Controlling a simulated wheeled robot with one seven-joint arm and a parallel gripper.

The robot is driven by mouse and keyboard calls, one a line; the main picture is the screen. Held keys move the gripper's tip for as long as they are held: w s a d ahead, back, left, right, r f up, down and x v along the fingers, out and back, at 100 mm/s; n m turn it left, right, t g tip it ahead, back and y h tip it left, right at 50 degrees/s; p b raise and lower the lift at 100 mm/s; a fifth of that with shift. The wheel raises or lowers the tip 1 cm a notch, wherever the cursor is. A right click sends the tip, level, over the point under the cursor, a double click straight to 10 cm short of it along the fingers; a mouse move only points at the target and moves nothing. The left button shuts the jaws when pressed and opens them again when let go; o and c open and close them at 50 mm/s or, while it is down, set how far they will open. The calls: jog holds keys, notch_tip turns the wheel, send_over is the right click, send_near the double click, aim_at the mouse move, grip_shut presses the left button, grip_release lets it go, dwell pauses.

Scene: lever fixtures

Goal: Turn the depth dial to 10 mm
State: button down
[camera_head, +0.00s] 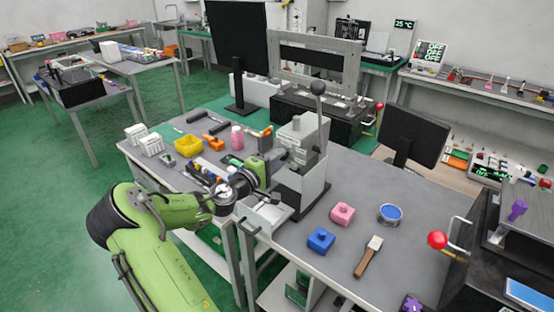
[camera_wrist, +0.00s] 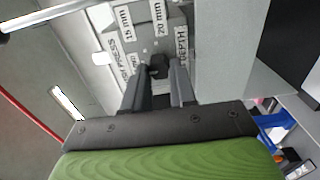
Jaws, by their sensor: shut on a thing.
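The depth dial (camera_wrist: 159,64) is a small black knob on the grey press (camera_head: 306,140). In the wrist view its face carries white labels: a "20 mm" label (camera_wrist: 160,18), a "15 mm" label (camera_wrist: 124,22) and a "DEPTH" label (camera_wrist: 181,46). Another label beside the knob is partly hidden by my fingers. My gripper (camera_wrist: 160,80) is shut on the dial, with a dark finger on each side of it. In the head view my gripper (camera_head: 277,160) reaches the left side of the press, and the dial is too small to make out there.
The press has a tall lever with a black ball (camera_head: 317,88). Right of it on the table lie a pink block (camera_head: 342,213), a blue block (camera_head: 321,240), a blue-topped round tin (camera_head: 390,213) and a brush (camera_head: 368,257). A yellow bin (camera_head: 188,146) stands to the left.

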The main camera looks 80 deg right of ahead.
jog(key=c, duration=0.9)
grip_release()
jog(key=v, duration=1.6)
jog(key=shift+w+d, duration=0.1)
